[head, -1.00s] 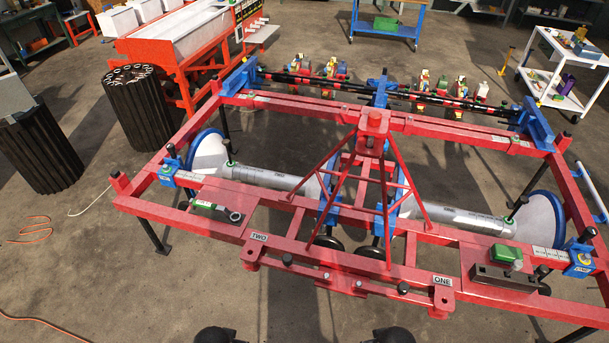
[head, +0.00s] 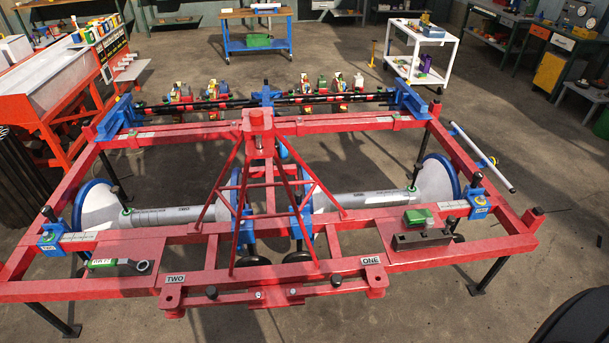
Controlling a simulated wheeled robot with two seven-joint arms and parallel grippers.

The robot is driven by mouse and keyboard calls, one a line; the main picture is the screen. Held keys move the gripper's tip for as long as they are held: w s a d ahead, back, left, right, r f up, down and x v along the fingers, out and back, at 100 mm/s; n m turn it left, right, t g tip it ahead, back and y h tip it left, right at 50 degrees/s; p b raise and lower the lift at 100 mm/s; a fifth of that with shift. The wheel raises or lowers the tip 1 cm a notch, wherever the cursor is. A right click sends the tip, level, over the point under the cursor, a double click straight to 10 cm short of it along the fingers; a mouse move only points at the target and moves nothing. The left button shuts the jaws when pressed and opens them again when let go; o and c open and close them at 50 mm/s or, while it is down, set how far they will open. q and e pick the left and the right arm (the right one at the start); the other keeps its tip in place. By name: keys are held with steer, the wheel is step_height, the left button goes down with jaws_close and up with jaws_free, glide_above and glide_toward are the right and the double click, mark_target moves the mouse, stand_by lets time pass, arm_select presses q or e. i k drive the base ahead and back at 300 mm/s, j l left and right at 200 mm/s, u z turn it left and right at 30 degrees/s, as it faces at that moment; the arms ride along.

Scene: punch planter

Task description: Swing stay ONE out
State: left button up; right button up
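The red planter frame (head: 330,275) fills the middle of the head view. A plate marked ONE (head: 370,261) is on its front bar at right, and a plate marked TWO (head: 175,278) at left. A grey tube marked ONE (head: 365,199) runs to the right white disc (head: 434,181) with a blue rim. A blue clamp (head: 478,207) sits on the right front beam. I cannot tell which part is stay ONE. Neither of my grippers is in view.
A green block (head: 417,217) sits on a dark box (head: 422,239) on the frame. A white cart (head: 418,50) and a blue cart (head: 257,50) stand behind. Bare floor (head: 545,170) lies right of the frame.

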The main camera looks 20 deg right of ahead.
mark_target(336, 284)
steer(key=z, duration=1)
